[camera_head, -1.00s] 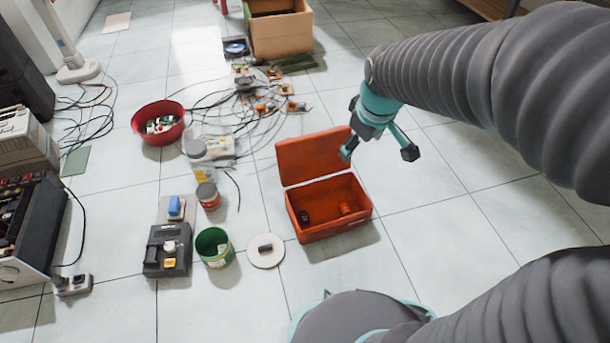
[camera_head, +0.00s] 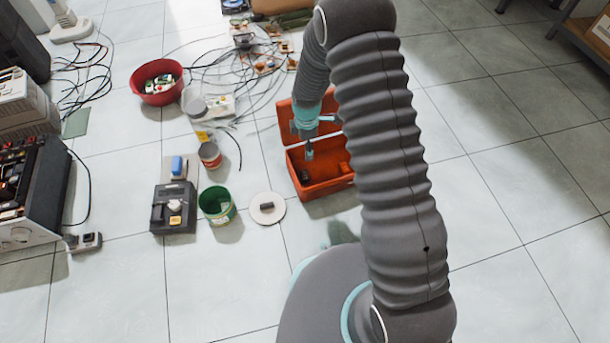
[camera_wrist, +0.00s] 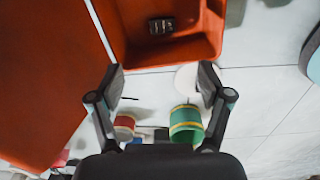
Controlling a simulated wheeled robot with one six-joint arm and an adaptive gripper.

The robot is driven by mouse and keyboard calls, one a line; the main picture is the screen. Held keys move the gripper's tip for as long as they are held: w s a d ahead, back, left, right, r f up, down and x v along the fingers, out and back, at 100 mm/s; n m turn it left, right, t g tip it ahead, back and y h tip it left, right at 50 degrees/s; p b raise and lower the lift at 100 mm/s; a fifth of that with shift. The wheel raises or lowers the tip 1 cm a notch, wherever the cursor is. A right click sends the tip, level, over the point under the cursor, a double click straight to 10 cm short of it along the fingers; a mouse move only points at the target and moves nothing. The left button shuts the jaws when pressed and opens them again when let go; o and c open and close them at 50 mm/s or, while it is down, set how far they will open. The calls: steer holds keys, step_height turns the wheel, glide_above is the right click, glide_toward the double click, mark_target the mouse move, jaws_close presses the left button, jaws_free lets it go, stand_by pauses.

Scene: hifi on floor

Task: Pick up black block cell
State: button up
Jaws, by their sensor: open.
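A small black block (camera_head: 304,175) lies inside the left part of the open red toolbox (camera_head: 325,188). In the wrist view the black block (camera_wrist: 160,26) shows on the box floor near the top of the picture, with pale marks on its face. A dark cylinder-like piece (camera_head: 267,206) lies on a round white disc (camera_head: 279,213) left of the box. I cannot tell for sure which is the black block cell. My gripper (camera_head: 309,152) hangs at the toolbox, over its left part. In the wrist view my gripper (camera_wrist: 162,85) is open, nothing between its fingers.
The toolbox lid (camera_head: 286,118) stands raised at the back. A green pot (camera_head: 217,207), a red-and-white can (camera_head: 210,155) and a dark device (camera_head: 172,210) stand to the left. A red bowl (camera_head: 157,84) and loose cables lie behind. The floor to the right is clear.

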steer(key=b, duration=0.1)
glide_above(305, 175)
steer(key=shift+n, duration=0.4)
step_height(305, 175, down, 10)
steer(key=shift+a+f, duration=0.1)
steer(key=shift+f, duration=0.05)
steer(key=shift+f+b, duration=0.5)
steer(key=shift+f, duration=2.6)
steer(key=shift+c, duration=0.2)
steer(key=c, duration=1.2)
